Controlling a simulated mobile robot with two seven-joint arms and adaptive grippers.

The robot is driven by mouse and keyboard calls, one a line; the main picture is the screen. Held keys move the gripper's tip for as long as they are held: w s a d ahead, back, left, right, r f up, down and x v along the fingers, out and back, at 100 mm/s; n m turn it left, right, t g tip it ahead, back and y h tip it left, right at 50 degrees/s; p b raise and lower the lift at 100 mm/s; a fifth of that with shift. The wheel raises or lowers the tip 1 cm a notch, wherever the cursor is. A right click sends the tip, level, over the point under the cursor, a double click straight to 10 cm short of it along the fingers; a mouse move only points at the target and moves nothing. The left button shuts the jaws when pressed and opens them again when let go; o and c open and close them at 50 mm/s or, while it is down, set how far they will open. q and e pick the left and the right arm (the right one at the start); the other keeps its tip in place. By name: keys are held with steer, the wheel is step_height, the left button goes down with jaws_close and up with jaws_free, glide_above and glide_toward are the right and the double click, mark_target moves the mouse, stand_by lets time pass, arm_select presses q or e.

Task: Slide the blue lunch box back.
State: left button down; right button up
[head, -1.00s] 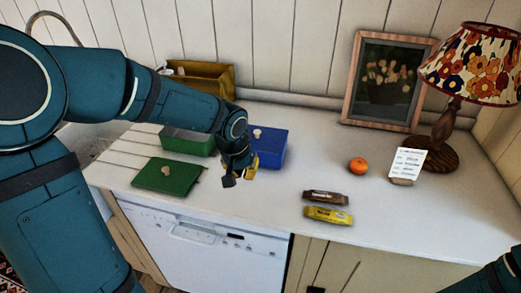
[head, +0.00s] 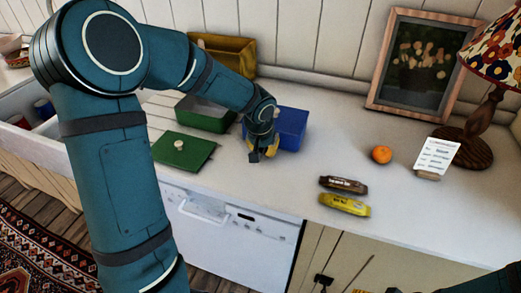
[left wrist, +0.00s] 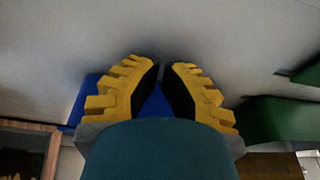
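The blue lunch box (head: 292,130) stands on the white counter, partly hidden behind my left gripper. My left gripper (head: 261,154) points down at its front left side, close to it; I cannot tell whether they touch. In the left wrist view the yellow fingers (left wrist: 161,68) are close together at the tips, with nothing held between them. Blue of the lunch box (left wrist: 88,92) shows behind the fingers there. My right gripper is not in view; only a bit of the right arm shows at the bottom right edge.
A green box (head: 205,118) and a green lid with a knob (head: 183,151) lie to the left. A yellow-brown bin (head: 228,52) stands behind. Brown (head: 343,185) and yellow (head: 344,204) bars, an orange (head: 381,154), a note (head: 437,155), a picture frame (head: 375,105) and a lamp (head: 475,145) are to the right.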

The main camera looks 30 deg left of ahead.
arm_select(q)
steer(key=shift+w+a, duration=0.2)
steer(key=shift+w, duration=0.65)
steer(key=shift+w, duration=0.25)
steer(key=w, duration=0.2)
steer(key=w+a, duration=0.1)
steer(key=w, duration=0.2)
steer(key=w+a+p, duration=0.1)
steer(key=w, duration=0.1)
steer(key=shift+w, duration=0.5)
steer(key=shift+s, duration=0.2)
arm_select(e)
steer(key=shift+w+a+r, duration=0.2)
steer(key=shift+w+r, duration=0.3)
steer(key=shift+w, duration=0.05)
